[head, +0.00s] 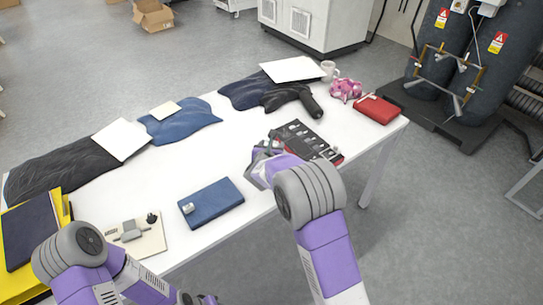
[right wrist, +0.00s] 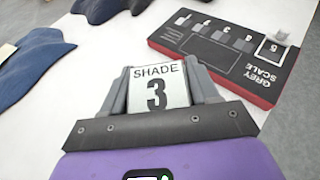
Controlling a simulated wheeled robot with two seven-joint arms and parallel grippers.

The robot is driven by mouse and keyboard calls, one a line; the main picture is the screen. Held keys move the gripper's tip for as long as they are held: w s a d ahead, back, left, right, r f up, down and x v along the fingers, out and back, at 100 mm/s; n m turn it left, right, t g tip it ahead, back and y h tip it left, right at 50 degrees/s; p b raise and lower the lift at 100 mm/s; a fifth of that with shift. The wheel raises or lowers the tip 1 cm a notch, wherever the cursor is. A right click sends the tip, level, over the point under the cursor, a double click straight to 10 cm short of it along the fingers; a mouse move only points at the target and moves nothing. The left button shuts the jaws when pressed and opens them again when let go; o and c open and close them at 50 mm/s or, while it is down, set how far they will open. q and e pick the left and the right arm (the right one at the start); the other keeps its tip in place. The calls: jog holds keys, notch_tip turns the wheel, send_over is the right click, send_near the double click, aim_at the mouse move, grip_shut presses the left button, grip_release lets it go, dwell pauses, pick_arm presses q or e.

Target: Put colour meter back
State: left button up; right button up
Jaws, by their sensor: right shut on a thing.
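My right gripper (head: 256,172) is over the table, near the front-left side of the grey-scale board. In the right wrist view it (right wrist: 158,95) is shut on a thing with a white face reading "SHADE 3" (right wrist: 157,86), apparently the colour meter. The face stands between the two grey fingers; its lower part is hidden. The black, red-edged GREY SCALE board (head: 297,131) lies beyond the gripper. It also shows in the right wrist view (right wrist: 212,54), with a row of numbered grey patches and a small white piece at its right end.
A beige board with a grey device (head: 127,235) and a blue case (head: 210,203) lie near the front edge of the white table (head: 225,160). Dark garments (head: 60,170) and blue garments (head: 183,122) lie along the back. A red case (head: 378,109) and pink cloth (head: 345,89) are far right.

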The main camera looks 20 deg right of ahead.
notch_tip(320, 180, down, 3)
jog(key=shift+r+b, duration=0.1)
jog(key=shift+b, duration=0.2)
jog(key=o, duration=1.4)
